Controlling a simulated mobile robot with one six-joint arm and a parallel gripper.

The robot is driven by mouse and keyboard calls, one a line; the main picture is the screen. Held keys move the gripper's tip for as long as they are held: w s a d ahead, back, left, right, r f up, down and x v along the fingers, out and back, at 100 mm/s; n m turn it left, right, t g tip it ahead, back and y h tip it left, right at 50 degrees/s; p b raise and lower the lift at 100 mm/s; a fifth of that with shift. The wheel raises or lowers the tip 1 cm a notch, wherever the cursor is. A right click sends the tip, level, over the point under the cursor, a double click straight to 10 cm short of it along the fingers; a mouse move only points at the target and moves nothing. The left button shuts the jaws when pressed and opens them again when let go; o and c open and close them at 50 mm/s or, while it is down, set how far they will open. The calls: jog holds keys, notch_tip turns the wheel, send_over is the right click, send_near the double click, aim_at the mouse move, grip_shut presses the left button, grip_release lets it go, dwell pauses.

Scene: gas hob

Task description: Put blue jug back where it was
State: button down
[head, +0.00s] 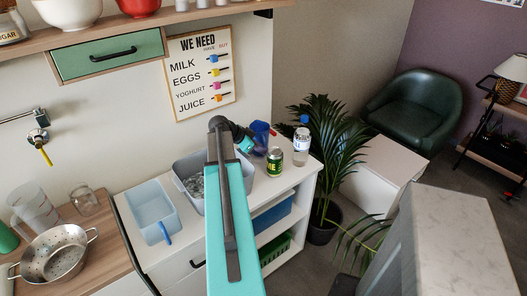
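The blue jug (261,131) shows near the back right of the white counter (258,192), by the wall corner. My arm reaches across the counter, and my gripper (247,146) is at the jug's left side. The arm's dark end and teal parts cover some of this area. The fingertips are too small and too hidden to tell whether they are open, shut or touching the jug. I also cannot tell whether the jug stands on the counter or is held just above it.
A green can (274,161) and a clear bottle (301,147) stand close to the jug's right. A grey tub (183,163) and a pale blue basin (150,205) are left of my arm. A plant (331,150) stands beyond the counter's right end.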

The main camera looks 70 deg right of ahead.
jog(key=shift+f, duration=0.3)
jog(key=shift+f, duration=0.15)
jog(key=c, duration=1.8)
grip_release()
jog(key=shift+c, duration=0.2)
jog(key=shift+r, duration=0.2)
jog(key=b+v, duration=0.2)
jog(key=v, duration=1)
